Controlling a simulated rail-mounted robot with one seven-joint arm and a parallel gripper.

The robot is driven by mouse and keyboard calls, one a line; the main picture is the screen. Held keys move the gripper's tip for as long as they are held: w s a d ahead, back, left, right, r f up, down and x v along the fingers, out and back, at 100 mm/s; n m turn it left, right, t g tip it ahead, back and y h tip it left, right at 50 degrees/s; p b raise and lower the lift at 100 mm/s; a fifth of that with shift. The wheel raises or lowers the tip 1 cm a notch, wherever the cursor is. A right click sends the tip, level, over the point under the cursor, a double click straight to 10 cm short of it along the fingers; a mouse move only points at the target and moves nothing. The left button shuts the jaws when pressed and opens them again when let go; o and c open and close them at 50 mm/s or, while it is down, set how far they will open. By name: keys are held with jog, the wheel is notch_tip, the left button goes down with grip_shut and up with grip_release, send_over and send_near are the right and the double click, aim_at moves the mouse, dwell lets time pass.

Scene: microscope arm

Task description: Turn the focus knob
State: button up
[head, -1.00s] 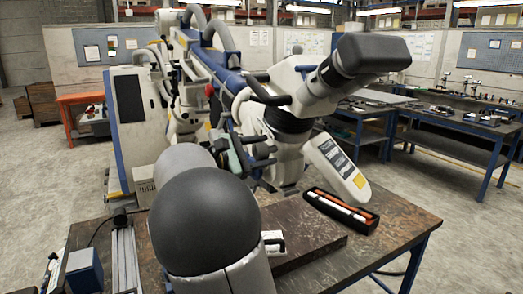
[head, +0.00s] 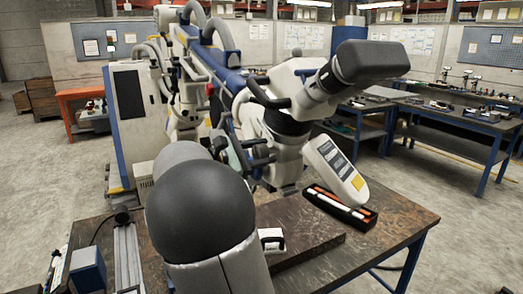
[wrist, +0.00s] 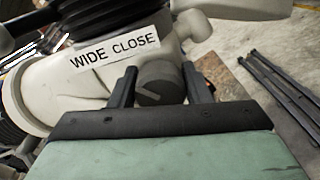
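The microscope (head: 292,120) is a large white and grey head with a dark eyepiece block, at the centre of the head view. Its dark grey round focus knob (wrist: 159,84) has a notch in its face and shows in the wrist view beside a "WIDE CLOSE" label (wrist: 115,47). My gripper (wrist: 160,72) has its two black fingers on either side of the knob. Whether both fingers touch it cannot be told. In the head view my gripper (head: 265,155) is at the left side of the microscope head, and the knob cannot be made out there.
A workbench (head: 395,235) stands below, with a brown slab (head: 308,236) and a black tray of pens (head: 340,207). A blue box (head: 87,268) and a metal rail (head: 127,260) are at its left.

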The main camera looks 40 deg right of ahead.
jog(key=shift+o, duration=0.6)
jog(key=shift+a, duration=0.1)
jog(key=shift+w+a, duration=0.1)
jog(key=shift+a, duration=0.15)
jog(key=w+a+b, duration=0.2)
jog(key=w+a, duration=0.1)
jog(key=a, duration=1.3)
jog(key=shift+a, duration=0.25)
jog(key=shift+w, duration=0.1)
